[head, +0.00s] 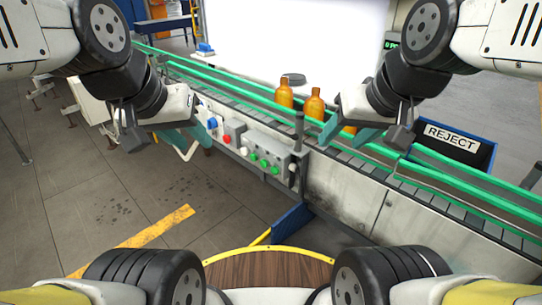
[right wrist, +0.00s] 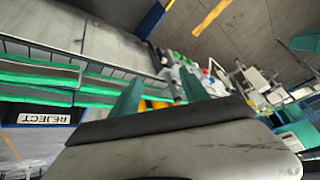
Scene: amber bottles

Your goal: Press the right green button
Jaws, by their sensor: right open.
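A grey control box (head: 266,145) on the conveyor's near side carries several small buttons. Its green buttons form a short row, and the right green button (head: 275,170) is at the row's lower right end. My right gripper (head: 348,134) is open, above and to the right of the box, apart from the buttons. In the right wrist view its two teal fingers (right wrist: 160,92) are spread, with the button panel (right wrist: 184,62) small beyond them. My left gripper (head: 183,139) hangs left of the box, its teal fingers apart, touching no button that I can see.
Amber bottles (head: 315,104) stand on the conveyor (head: 350,158) between green rails; one is partly hidden by my right gripper. A dark REJECT bin (head: 452,140) stands behind it at right. A red button (head: 226,139) and blue knob (head: 212,123) are further left. Floor in front is clear.

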